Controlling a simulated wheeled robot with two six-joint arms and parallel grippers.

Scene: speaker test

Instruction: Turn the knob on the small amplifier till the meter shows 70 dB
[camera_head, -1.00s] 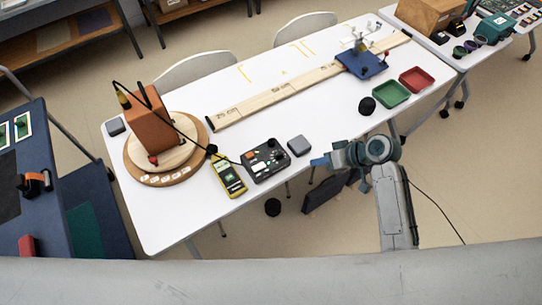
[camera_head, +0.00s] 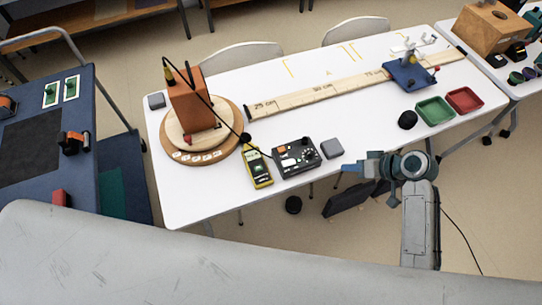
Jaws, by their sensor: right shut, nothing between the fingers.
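The small amplifier (camera_head: 296,158) is a black box with knobs on its top panel, near the front edge of the white table. Its knob settings are too small to tell. The yellow meter (camera_head: 257,168) lies just left of it; its reading is not legible. My right gripper (camera_head: 347,167) is shut and empty, at the table's front edge, to the right of the amplifier and apart from it. My left gripper is out of view.
A grey block (camera_head: 332,148) lies between the amplifier and my right gripper. An orange speaker box (camera_head: 189,100) stands on a round wooden turntable (camera_head: 232,118) at left. A long wooden ruler (camera_head: 300,96), a green tray (camera_head: 435,110) and a red tray (camera_head: 464,101) lie farther right.

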